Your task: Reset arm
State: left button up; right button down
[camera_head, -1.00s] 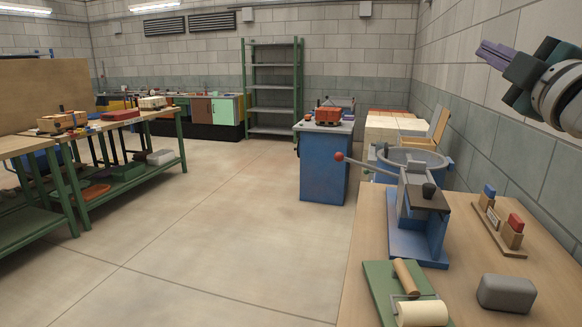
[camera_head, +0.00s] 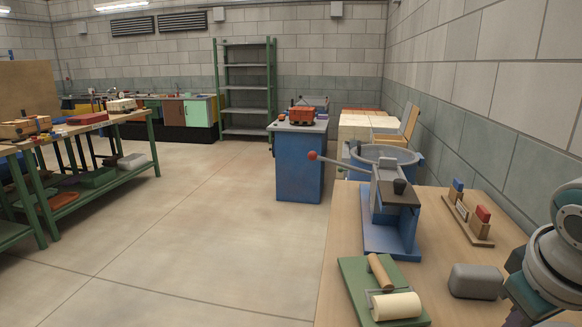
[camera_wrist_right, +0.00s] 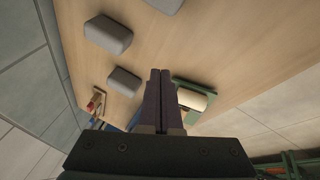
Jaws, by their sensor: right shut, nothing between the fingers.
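My right arm (camera_head: 568,250) comes in at the right edge of the head view, low over the wooden workbench (camera_head: 335,270). Its fingers are out of that view. In the right wrist view my right gripper (camera_wrist_right: 160,74) points over the bench top, with its two dark fingers together and nothing between them. A grey block (camera_head: 476,281) lies on the bench to the left of the arm. My left gripper is not in view.
On the bench stand a blue-based press (camera_head: 392,205) with a red-knobbed lever, a green board (camera_head: 350,280) with rollers, and a wooden stand (camera_head: 468,221) with blue and red pieces. The wrist view shows several grey blocks (camera_wrist_right: 108,33). Open floor (camera_head: 190,220) lies left.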

jog(key=s+a+n+y, duration=0.1)
jog(key=s+a+y, duration=0.1)
jog(key=s+a, duration=0.55)
jog(key=s+a+y, duration=0.1)
jog(key=s+a, duration=0.3)
jog(key=s, duration=0.7)
notch_tip(320, 180, up, 39)
jog(key=p, duration=3.8)
jog(key=shift+f, duration=0.2)
jog(key=shift+d, duration=0.1)
